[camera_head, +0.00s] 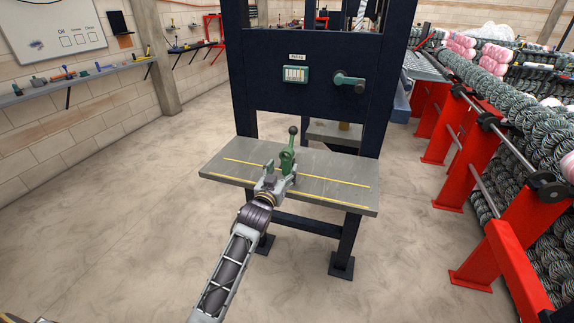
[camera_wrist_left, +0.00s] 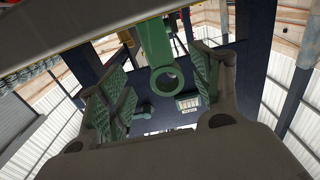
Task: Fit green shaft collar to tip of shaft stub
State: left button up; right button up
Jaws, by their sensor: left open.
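A green part with a ring (camera_wrist_left: 167,80), which I take for the shaft collar, shows between the fingers in the left wrist view. In the head view the green part (camera_head: 287,160) stands upright on the grey table, with a dark ball-like top. My left gripper (camera_head: 277,173) is open around or just in front of it; I cannot tell whether a finger touches it. Its two ridged finger pads are spread apart in the left wrist view (camera_wrist_left: 158,88). I cannot pick out the shaft stub with certainty. My right gripper is not in view.
The grey table (camera_head: 338,190) has yellow lines and is mostly clear. Behind it, a dark blue frame panel (camera_head: 318,108) carries a counter (camera_head: 295,74) and a teal crank (camera_head: 349,81). Red racks with wound spools (camera_head: 450,130) stand at the right. Open floor lies at the left.

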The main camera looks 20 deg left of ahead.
aim_at(286, 162)
pick_arm(q)
jog(key=shift+w, duration=0.5)
jog(key=shift+w, duration=0.1)
jog(key=shift+w+r, duration=0.1)
jog(key=shift+w, duration=0.35)
jog(key=shift+w+r, duration=0.1)
jog(key=shift+w, duration=1.9)
